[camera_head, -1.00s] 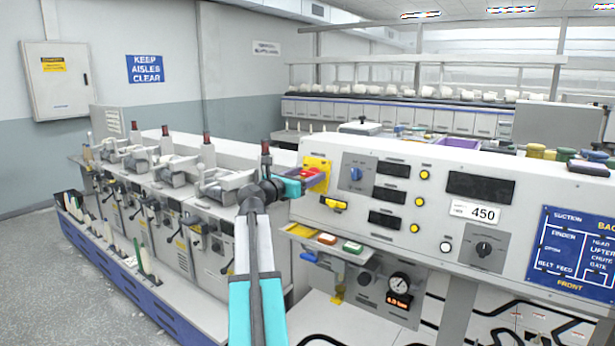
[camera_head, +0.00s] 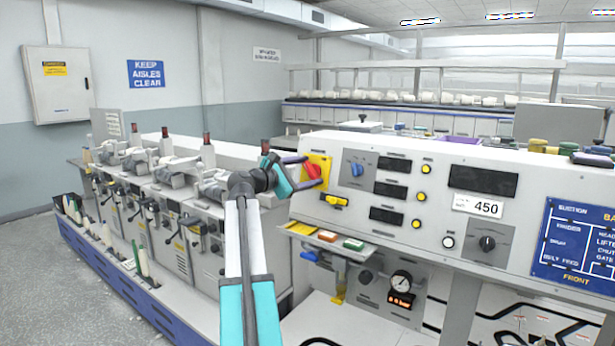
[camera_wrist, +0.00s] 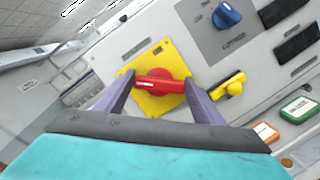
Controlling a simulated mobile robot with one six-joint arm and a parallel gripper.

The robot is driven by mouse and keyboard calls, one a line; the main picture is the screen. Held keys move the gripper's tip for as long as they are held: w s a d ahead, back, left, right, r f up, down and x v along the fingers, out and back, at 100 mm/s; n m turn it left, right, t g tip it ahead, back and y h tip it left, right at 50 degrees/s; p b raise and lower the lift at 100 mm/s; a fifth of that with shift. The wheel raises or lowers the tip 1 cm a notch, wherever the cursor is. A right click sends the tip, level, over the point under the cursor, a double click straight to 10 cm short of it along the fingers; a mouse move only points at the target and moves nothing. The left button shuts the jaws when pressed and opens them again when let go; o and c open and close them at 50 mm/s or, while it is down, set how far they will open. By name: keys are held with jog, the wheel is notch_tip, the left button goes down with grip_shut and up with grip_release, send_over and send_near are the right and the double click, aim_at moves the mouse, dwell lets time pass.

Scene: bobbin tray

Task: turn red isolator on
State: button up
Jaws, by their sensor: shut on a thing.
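The red isolator (camera_wrist: 160,85) is a red rotary handle on a yellow square plate (camera_wrist: 156,53), set on the grey panel front. In the head view the red isolator (camera_head: 311,171) shows at the panel's left end. My gripper (camera_wrist: 160,86) has one finger at each end of the red handle and is shut on it. In the head view my gripper (camera_head: 304,173) reaches the handle from the left. In the wrist view the handle lies nearly level across the picture. The plate looks tilted there.
A yellow lever (camera_head: 335,201) sits just below the isolator plate. A blue knob (camera_head: 356,169) is to its right. A row of machine units (camera_head: 180,200) stands at the left.

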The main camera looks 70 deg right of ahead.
jog(key=m+y+b, duration=0.1)
jog(key=m, duration=0.4)
jog(key=shift+f+g, duration=0.1)
jog(key=shift+g, duration=0.2)
jog(key=m, duration=0.2)
jog(key=m+y+b, duration=0.1)
jog(key=m, duration=0.2)
jog(key=shift+y, duration=0.3)
jog(key=o, duration=1.1)
jog(key=shift+s, duration=0.1)
jog(key=shift+c, duration=0.2)
jog(key=shift+a, duration=0.1)
jog(key=b+v, duration=0.1)
jog(key=v, duration=1.2)
jog(key=shift+a+b, duration=0.35)
jog(key=shift+b, duration=0.05)
